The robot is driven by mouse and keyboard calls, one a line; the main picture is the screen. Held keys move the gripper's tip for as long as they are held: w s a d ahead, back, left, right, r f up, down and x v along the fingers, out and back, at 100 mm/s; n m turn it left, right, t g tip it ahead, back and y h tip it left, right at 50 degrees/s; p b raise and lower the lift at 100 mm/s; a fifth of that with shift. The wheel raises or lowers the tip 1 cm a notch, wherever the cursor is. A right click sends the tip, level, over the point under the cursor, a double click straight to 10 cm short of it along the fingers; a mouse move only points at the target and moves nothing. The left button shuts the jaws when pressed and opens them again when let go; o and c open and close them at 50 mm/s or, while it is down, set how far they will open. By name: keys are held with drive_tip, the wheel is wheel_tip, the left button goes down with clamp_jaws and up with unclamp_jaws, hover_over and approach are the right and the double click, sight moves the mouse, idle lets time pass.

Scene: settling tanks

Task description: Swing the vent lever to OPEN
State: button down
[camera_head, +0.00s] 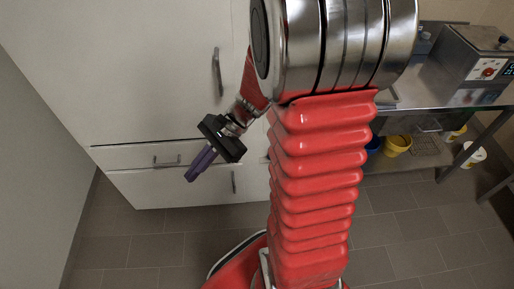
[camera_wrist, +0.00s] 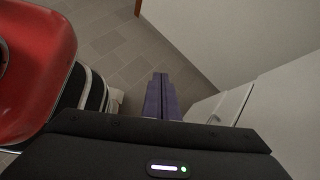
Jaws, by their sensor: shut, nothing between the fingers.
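No vent lever and no OPEN mark can be made out in either view. My gripper (camera_head: 192,175) has dark purple fingers and hangs in front of the white cabinet, pointing down and to the left in the head view. Its fingers are together and hold nothing. In the wrist view my gripper (camera_wrist: 158,78) shows as two purple fingers side by side, with floor tiles beyond the tips. My red arm hides part of the cabinet in the head view.
A white cabinet (camera_head: 120,75) with metal handles (camera_head: 217,72) stands behind my gripper. A steel bench (camera_head: 470,97) at the right carries a box-shaped device (camera_head: 470,55) with a red knob. A yellow bucket (camera_head: 397,146) is below it. Tiled floor (camera_head: 140,250) is clear at lower left.

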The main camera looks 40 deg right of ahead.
drive_tip(key=w+d+f+m+t, duration=0.4)
drive_tip(key=d+f+m+t, duration=0.25)
drive_tip(key=d+m, duration=0.2)
drive_tip(key=w+d+f+m+t, duration=0.45)
drive_tip(key=d+f+m, duration=0.3)
drive_tip(key=m, duration=0.25)
drive_tip(key=s+d+f+m+t+h, duration=0.1)
drive_tip(key=s+d+f+m+h, duration=0.2)
drive_tip(key=d+f+m, duration=0.1)
drive_tip(key=s+d+f+m+t+h, duration=0.1)
drive_tip(key=s+d+f+m+h, duration=0.2)
drive_tip(key=f+m, duration=0.4)
drive_tip(key=s+d+f+m+t+h, duration=0.1)
drive_tip(key=s+d+f+m+h, duration=0.2)
drive_tip(key=f, duration=0.6)
drive_tip(key=d+m+h, duration=0.2)
drive_tip(key=shift+s+d+f+m+t, duration=0.2)
drive_tip(key=shift+s+d+m+t, duration=0.1)
drive_tip(key=shift+s+m+t, duration=0.1)
drive_tip(key=shift+w, duration=0.15)
drive_tip(key=shift+w+f, duration=0.8)
drive_tip(key=shift+w, duration=4)
drive_tip(key=shift+s+d+r, duration=0.2)
drive_tip(key=shift+s+d, duration=0.05)
drive_tip(key=shift+d, duration=0.5)
drive_tip(key=shift+s+d+r, duration=0.25)
drive_tip(key=shift+d, duration=0.45)
drive_tip(key=shift+s+d+r, duration=0.2)
drive_tip(key=shift+s+d, duration=0.05)
drive_tip(key=shift+d, duration=0.5)
